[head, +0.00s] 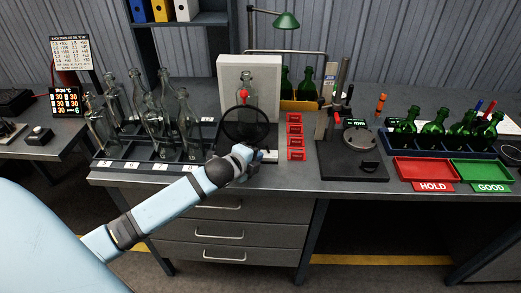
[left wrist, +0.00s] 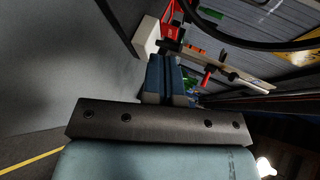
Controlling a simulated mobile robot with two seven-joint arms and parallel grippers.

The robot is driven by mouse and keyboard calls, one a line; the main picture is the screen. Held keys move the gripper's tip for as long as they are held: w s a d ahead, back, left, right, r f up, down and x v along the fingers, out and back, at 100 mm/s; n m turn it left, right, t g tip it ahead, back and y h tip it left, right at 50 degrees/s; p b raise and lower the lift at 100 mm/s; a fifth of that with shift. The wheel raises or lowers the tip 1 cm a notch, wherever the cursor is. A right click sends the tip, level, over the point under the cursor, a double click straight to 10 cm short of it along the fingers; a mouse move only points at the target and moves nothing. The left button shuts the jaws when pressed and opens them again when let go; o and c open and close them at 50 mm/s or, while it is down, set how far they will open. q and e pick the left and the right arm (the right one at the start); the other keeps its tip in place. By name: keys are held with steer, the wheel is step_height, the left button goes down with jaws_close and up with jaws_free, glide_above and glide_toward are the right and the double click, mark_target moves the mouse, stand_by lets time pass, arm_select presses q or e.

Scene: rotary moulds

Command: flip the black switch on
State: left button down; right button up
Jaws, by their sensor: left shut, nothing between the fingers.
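I cannot make out the black switch for certain; the gripper and a round black-rimmed lens (head: 245,127) cover much of the box's foot. My right gripper is not in view.
The lens stands just above my gripper. A rack of clear bottles (head: 150,165) is to the left. Red labels (head: 295,130) and a dark turntable device (head: 356,142) are to the right, then a red tray (head: 425,169) and a green tray (head: 482,171).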

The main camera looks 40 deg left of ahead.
mark_target(267, 149)
arm_select(q)
steer(key=shift+w+r, duration=0.15)
steer(key=shift+w, duration=0.5)
steer(key=shift+w+r, duration=0.15)
steer(key=shift+w, duration=0.45)
